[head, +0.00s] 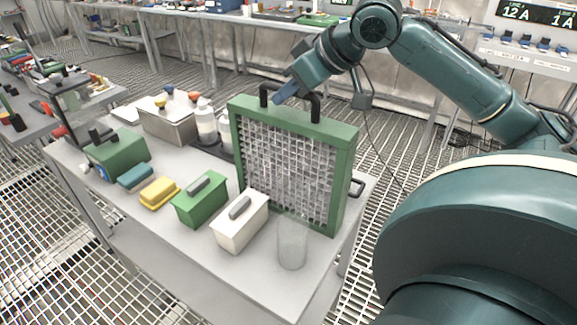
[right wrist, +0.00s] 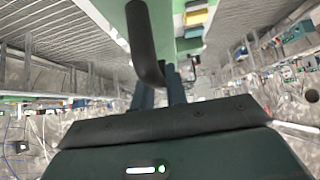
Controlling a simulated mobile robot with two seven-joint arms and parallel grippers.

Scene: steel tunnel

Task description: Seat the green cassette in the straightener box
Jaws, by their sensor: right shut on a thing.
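The green cassette (head: 346,180) is a large upright green frame filled with a pale mesh, with a black bar handle on top. It is at the right part of the grey cart; I cannot tell whether its lower edge touches the top. My right gripper (head: 284,96) is shut on the handle from above. In the right wrist view the black handle (right wrist: 146,45) runs down to the fingers (right wrist: 162,92), with the green top edge behind it. My left gripper is not in view. I cannot make out a straightener box in either view.
On the cart (head: 180,236) stand a green box (head: 200,203), a white box (head: 238,226), a clear cup (head: 292,244) close in front of the cassette, a yellow box (head: 159,193) and a steel container (head: 168,124). Bottles (head: 206,122) stand left of the cassette. Grating floor surrounds the cart.

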